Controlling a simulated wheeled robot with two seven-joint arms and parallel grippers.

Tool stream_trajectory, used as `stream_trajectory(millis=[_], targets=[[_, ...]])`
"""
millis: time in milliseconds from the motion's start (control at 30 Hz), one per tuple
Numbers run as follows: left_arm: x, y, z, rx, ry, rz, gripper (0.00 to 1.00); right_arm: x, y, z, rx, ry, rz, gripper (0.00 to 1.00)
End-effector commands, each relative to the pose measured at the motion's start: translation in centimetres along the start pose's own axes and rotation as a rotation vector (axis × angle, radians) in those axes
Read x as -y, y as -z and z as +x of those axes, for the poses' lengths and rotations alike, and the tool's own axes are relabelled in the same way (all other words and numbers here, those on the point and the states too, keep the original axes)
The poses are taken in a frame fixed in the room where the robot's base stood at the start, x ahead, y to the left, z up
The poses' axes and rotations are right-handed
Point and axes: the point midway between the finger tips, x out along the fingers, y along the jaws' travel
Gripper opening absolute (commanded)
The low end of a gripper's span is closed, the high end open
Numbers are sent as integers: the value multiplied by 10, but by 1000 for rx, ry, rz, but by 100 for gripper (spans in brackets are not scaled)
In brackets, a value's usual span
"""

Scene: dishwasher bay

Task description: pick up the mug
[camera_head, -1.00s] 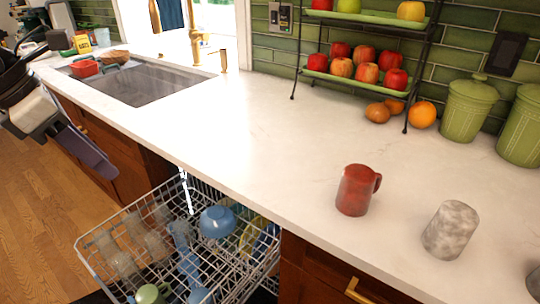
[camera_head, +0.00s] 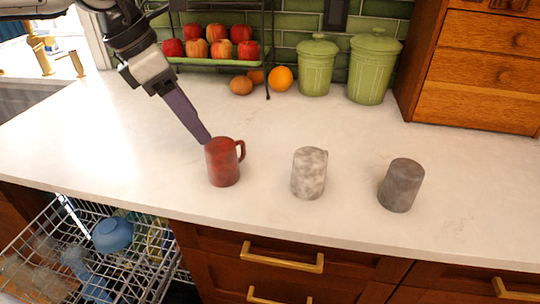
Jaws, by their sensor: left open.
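A red mug (camera_head: 222,163) stands upright on the white counter near its front edge, its handle to the right. A mottled pale grey mug or cup (camera_head: 309,174) stands to its right, and a dark grey one (camera_head: 401,185) further right. My left gripper (camera_head: 206,140) reaches down from the upper left, its fingertips at the red mug's upper left rim. I cannot tell whether they touch it. The fingers overlap from this angle; nothing shows held between them. My right gripper is not in view.
The open dishwasher rack (camera_head: 90,245) with a blue bowl (camera_head: 112,234) and other dishes is at the lower left. A fruit stand (camera_head: 215,62), an orange (camera_head: 281,78), green canisters (camera_head: 372,68) and a wooden drawer cabinet (camera_head: 470,65) line the back.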

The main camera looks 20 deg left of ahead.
Motion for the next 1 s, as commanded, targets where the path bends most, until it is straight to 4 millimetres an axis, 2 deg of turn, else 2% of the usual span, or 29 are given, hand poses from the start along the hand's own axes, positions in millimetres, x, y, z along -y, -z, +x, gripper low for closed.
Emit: stream_trajectory(millis=[300,467,733,833,1000], targets=[[1,0,43,-4,3,1,72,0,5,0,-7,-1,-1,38],[2,-3,55,-2,4,4,72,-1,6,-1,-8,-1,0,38],[7,-4,92,-5,5,3,72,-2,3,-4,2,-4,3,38],[7,-5,100,-2,4,3,72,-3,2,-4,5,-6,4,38],[6,-5,103,1,3,3,72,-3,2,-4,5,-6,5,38]])
